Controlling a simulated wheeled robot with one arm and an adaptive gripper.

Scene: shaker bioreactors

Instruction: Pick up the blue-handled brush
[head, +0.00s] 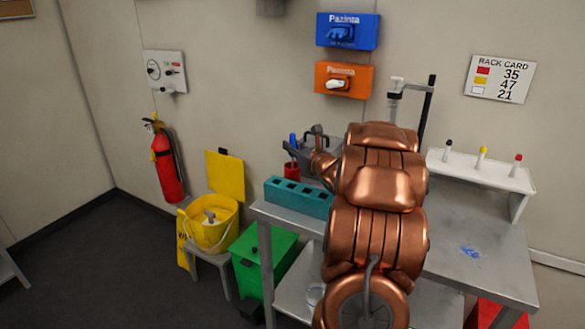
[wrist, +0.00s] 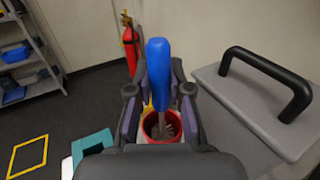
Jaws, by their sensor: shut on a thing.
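The blue-handled brush (wrist: 159,70) stands upright in a red cup (wrist: 153,126) in the wrist view, its lower end inside the cup. My gripper (wrist: 159,88) is shut on the blue handle, one finger on each side. In the head view the blue handle (head: 293,141) shows above the red cup (head: 291,171) at the back left of the bench. My arm hides part of that area, and the fingers are hard to make out there.
A grey box with a black handle (wrist: 270,80) stands right beside the cup. A teal block with square holes (head: 298,197) lies at the bench's left front. A white rack (head: 485,170) stands at the right. A yellow bucket (head: 212,226) is left of the bench.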

